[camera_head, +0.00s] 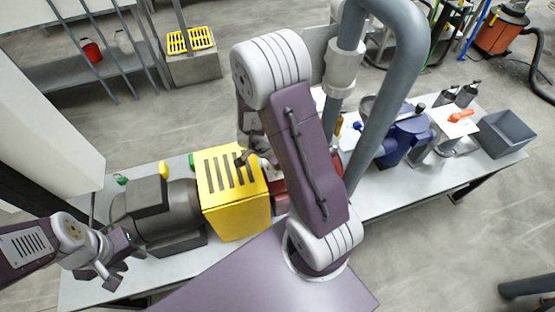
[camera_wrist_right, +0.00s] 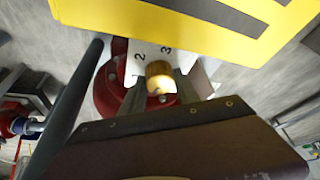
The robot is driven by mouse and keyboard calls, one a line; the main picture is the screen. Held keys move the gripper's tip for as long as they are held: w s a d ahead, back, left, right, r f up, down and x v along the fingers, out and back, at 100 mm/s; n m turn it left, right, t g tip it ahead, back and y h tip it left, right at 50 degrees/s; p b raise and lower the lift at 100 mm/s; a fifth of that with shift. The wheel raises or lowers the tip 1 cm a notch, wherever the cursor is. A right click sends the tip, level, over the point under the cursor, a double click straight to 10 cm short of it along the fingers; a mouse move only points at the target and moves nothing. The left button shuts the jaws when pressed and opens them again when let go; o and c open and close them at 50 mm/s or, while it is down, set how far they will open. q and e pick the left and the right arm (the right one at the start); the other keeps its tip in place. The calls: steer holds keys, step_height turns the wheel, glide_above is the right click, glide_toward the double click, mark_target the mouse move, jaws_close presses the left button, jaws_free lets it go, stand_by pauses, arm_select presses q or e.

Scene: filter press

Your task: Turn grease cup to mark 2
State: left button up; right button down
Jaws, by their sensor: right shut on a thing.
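The brass grease cup (camera_wrist_right: 158,72) is between the fingers of my right gripper (camera_wrist_right: 160,85) in the right wrist view. The gripper is shut on it. A white plate (camera_wrist_right: 148,50) behind the cup carries the numbers 2 and 3; the cup's own pointer cannot be made out. In the head view, my right arm hides the cup and most of the right gripper. My left gripper (camera_head: 118,270) hangs at the lower left by the bench edge, its fingers apart and empty.
A yellow slotted guard (camera_head: 235,215) stands close to my right wrist, beside a dark motor (camera_head: 155,215). A red housing (camera_wrist_right: 107,95) lies around the cup. A grey bin (camera_head: 503,135) sits at the bench's far end.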

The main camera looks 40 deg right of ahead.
steer(key=m+g+p, duration=0.1)
steer(key=m+p, duration=0.1)
steer(key=p, duration=0.3)
steer(key=m+g+p, duration=0.1)
steer(key=m+p, duration=0.2)
steer(key=p, duration=0.2)
steer(key=m+g+p, duration=0.1)
steer(key=m+p, duration=0.2)
steer(key=p, duration=0.3)
steer(key=shift+w+r, duration=0.25)
steer(key=shift+r, duration=0.15)
steer(key=shift+d+f+m+g+y+p, duration=0.15)
steer(key=shift+m+g+y+p, duration=0.3)
steer(key=shift+m, duration=0.45)
steer(key=shift+w+f+m+y, duration=0.1)
steer(key=shift+f+m+y, duration=0.15)
steer(key=shift+m, duration=0.55)
steer(key=shift+m+g+y, duration=0.3)
steer(key=shift+m+g, duration=0.15)
steer(key=shift+m, duration=1.05)
steer(key=c, duration=0.9)
jaws_free()
